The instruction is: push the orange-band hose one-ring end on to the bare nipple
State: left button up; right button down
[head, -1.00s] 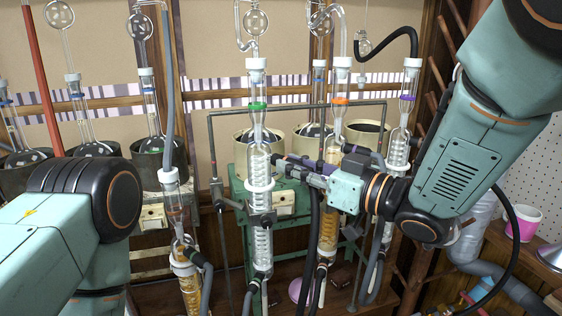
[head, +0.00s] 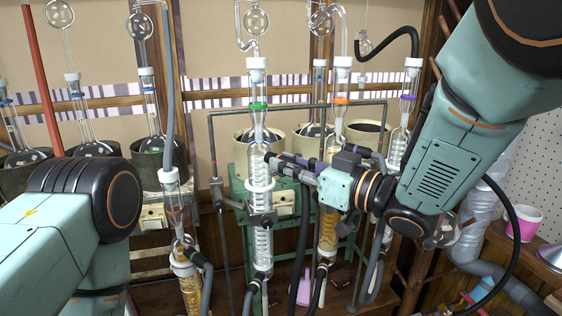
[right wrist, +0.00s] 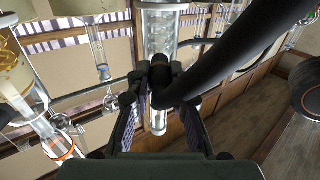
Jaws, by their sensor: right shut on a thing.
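My right gripper (head: 277,164) is shut on the end of a black hose (head: 304,225), whose free length hangs down. In the right wrist view the hose (right wrist: 235,50) runs from between the fingers to the upper right. The hose end points at the upper side of the green-band condenser (head: 262,215), which also shows ahead of the fingers in the right wrist view (right wrist: 160,35). The fingertips and hose hide the nipple there, so I cannot tell whether hose and nipple touch. The hose's ring is not clear. The orange-band condenser (head: 329,225) stands to the right. My left gripper is out of view.
A metal rod frame (head: 210,150) surrounds the green-band condenser. A purple-band condenser (head: 398,148) stands near my right forearm. Other hoses hang close below. A filled condenser (head: 190,290) stands to the left, and flasks in heaters (head: 150,160) line the back.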

jog(key=shift+w+a, duration=0.1)
jog(key=shift+a, duration=0.1)
dwell(0.5)
jog(key=c, duration=1.1)
grip_release()
jog(key=shift+c, duration=0.2)
jog(key=shift+d, duration=0.1)
